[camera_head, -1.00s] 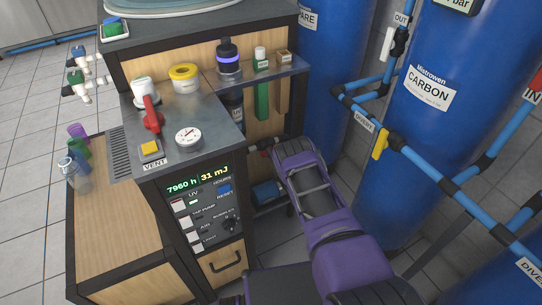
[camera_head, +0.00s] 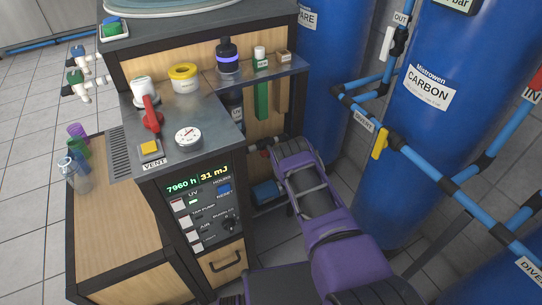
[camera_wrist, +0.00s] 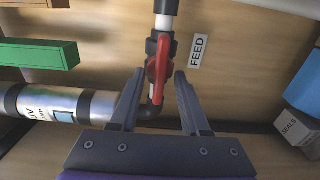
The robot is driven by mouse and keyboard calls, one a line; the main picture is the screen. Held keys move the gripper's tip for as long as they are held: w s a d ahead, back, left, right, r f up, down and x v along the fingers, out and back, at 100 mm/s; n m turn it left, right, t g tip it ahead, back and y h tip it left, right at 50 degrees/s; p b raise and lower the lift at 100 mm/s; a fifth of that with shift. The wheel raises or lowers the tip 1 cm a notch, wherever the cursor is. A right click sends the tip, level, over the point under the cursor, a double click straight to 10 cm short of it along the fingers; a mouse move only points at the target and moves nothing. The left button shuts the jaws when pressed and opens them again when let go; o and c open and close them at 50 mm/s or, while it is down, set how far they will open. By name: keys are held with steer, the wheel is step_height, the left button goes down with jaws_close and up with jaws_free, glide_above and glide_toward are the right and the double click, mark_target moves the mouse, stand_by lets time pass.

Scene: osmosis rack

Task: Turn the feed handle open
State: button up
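The red feed handle (camera_wrist: 162,56) sits on a valve in a pipe (camera_wrist: 164,22) that runs up the wooden panel in the wrist view. The handle appears roughly in line with the pipe, slightly tilted. A white FEED label (camera_wrist: 198,51) is just right of it. My gripper (camera_wrist: 159,74) is open, one finger on each side of the handle's lower part, with visible gaps. I cannot tell whether the fingers are deep enough to touch it. In the head view my purple arm reaches under the shelf and hides the gripper.
A silver UV cylinder (camera_wrist: 62,104) lies left of the valve, with a green block (camera_wrist: 38,55) above it. A seals box (camera_wrist: 297,130) is at right. In the head view, the shelf (camera_head: 292,69) and a blue carbon tank (camera_head: 430,125) flank my arm.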

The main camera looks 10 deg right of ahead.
steer(key=p+v, duration=0.2)
steer(key=v, duration=1.5)
steer(key=shift+s+p, duration=0.2)
steer(key=shift+p, duration=0.2)
steer(key=shift+r, duration=0.1)
